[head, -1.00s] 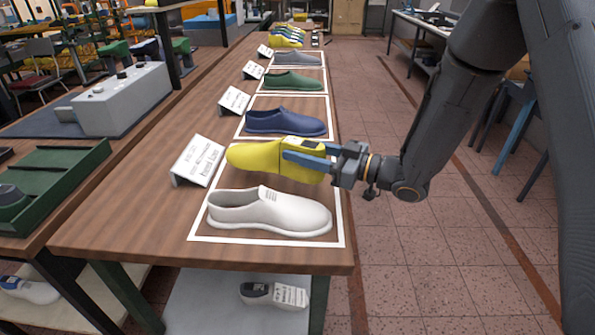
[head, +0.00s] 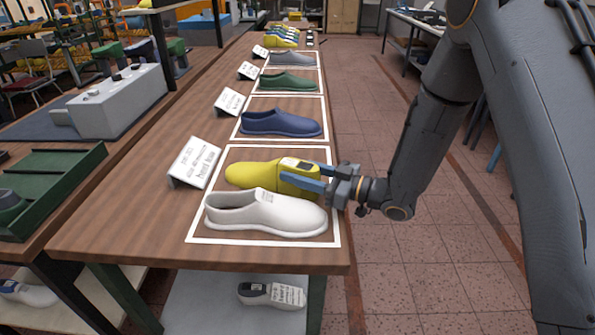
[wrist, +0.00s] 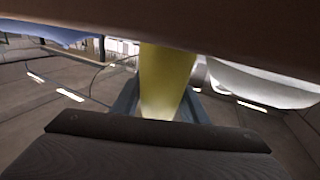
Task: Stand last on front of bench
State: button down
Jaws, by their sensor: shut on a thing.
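A yellow last (head: 252,175) is in the nearest white-outlined square on the bench (head: 130,215), behind the white shoe (head: 270,215). Its toe points left and its heel end is at the right. My gripper (head: 308,178) is shut on the last's heel end from the right. The last is low, at or just above the bench top; the white shoe hides its lower edge, so contact cannot be told. In the wrist view the yellow last (wrist: 166,85) stands between the two blue fingers (wrist: 160,108).
A sign card (head: 194,163) stands left of the square. A blue shoe (head: 280,123), a green shoe (head: 288,80) and a grey shoe (head: 290,58) stand in outlined squares farther back. The aisle floor (head: 440,250) on the right is open.

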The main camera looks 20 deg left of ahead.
jog(key=c, duration=1.1)
grip_release()
jog(key=shift+f, duration=0.1)
jog(key=shift+d, duration=0.15)
jog(key=d+b, duration=0.1)
jog(key=d, duration=0.3)
jog(key=s+d, duration=0.1)
jog(key=d, duration=0.2)
jog(key=s+d+b, duration=0.1)
jog(key=d, duration=0.3)
jog(key=shift+d+b, duration=0.3)
